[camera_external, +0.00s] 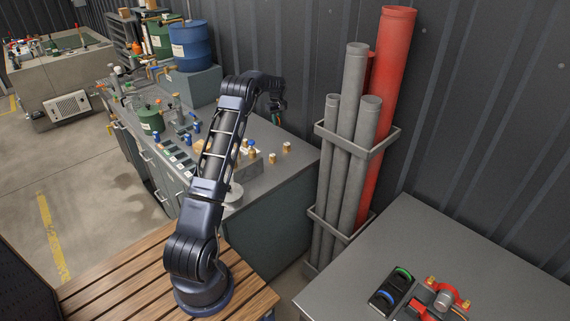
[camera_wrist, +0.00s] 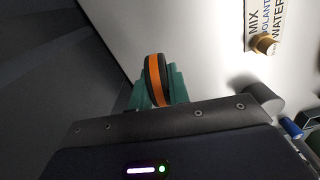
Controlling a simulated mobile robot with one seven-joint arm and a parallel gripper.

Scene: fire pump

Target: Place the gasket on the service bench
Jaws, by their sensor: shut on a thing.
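My gripper (camera_wrist: 157,88) has green fingers, shut on an orange and black ring, the gasket (camera_wrist: 155,76). The ring stands on edge between the fingers, its lower part hidden by the gripper body. In the external view my gripper (camera_external: 277,117) is small, above the back edge of a long grey bench (camera_external: 285,182), near the wall; the gasket is too small to make out clearly there. A second grey bench (camera_external: 480,250) stands at the lower right. I cannot tell which is the service bench.
Grey pipes (camera_external: 352,95) and a red pipe (camera_external: 392,75) stand in a rack between the benches. A black tray (camera_external: 391,288) and a red fitting (camera_external: 447,297) lie on the right bench, whose far part is bare. Small brass parts (camera_external: 273,158) stand on the long bench.

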